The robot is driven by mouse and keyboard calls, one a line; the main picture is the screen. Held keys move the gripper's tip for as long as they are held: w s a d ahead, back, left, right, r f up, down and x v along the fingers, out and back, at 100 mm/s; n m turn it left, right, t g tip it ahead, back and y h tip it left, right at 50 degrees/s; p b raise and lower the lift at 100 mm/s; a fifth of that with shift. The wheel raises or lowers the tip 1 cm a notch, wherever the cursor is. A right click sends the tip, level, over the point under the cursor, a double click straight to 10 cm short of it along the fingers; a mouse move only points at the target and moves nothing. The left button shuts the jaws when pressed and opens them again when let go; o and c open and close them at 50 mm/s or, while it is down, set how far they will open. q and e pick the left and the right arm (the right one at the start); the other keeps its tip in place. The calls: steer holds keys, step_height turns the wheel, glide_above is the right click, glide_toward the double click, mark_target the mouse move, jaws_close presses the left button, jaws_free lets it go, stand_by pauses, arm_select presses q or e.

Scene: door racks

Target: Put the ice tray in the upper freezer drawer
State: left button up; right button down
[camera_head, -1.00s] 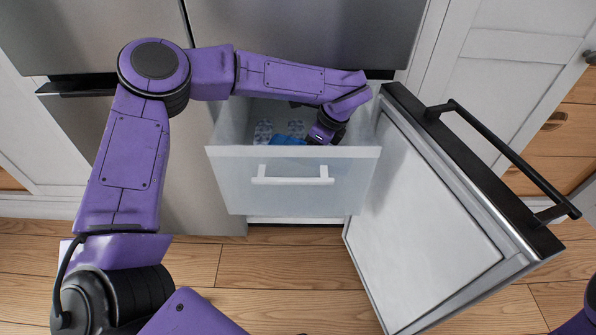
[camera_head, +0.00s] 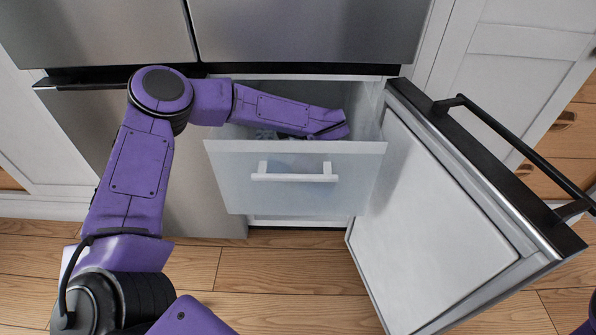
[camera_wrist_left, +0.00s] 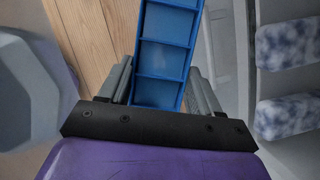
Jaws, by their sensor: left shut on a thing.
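The freezer drawer (camera_head: 295,196) is pulled out, with a translucent front and a white handle. My left arm reaches over it, and its wrist dips behind the drawer front, which hides the left gripper in the head view. In the left wrist view my left gripper (camera_wrist_left: 160,92) is shut on the blue ice tray (camera_wrist_left: 165,55), a long strip of compartments that extends away between the fingers. Blue-and-white patterned packs (camera_wrist_left: 288,115) lie to the right of the tray. Whether the tray touches the drawer bottom cannot be told. My right gripper is out of view.
The freezer door (camera_head: 435,215) stands open on the right, with a black bar handle (camera_head: 515,150) jutting out. Steel fridge doors (camera_head: 305,32) hang just above the drawer. The wooden floor (camera_head: 275,275) in front is clear.

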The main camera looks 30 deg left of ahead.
arm_select(q)
steer(key=o, duration=1.2)
steer(key=shift+f, duration=0.1)
steer(key=shift+o, duration=0.2)
steer(key=shift+d+r, duration=0.15)
steer(key=shift+r, duration=0.35)
steer(key=p+v, duration=0.2)
steer(key=v, duration=0.9)
steer(key=shift+r+p, duration=0.15)
steer(key=shift+p, duration=0.25)
